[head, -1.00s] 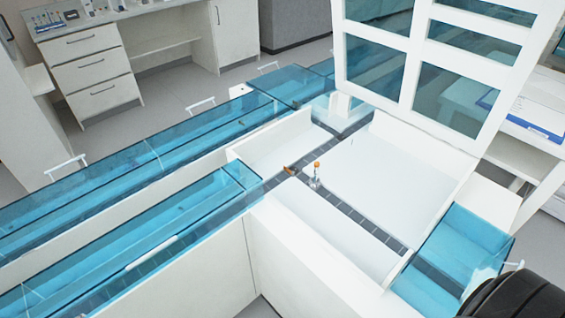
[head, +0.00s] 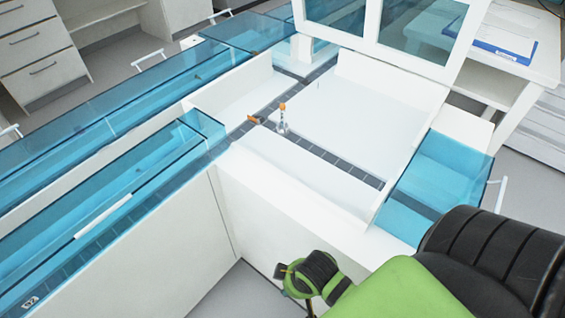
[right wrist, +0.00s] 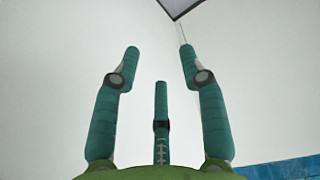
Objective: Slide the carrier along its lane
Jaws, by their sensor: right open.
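The carrier (head: 282,124), a small clear tube holder with an orange cap, stands upright on a dark segmented lane (head: 335,159) in the white open section. A small orange-brown piece (head: 254,119) sits on the track just left of it. My right gripper (right wrist: 159,48) is open and empty in the right wrist view, with its teal fingers spread before a plain white surface. In the head view my green and black right arm comes in from the lower right. Its gripper end is below and in front of the white section, well apart from the carrier. My left gripper is not in view.
Blue transparent covers (head: 150,185) enclose the tracks on the left, and another blue cover (head: 440,170) stands at the right end of the lane. A white framed window panel (head: 385,25) is raised behind. Low white walls border the open section.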

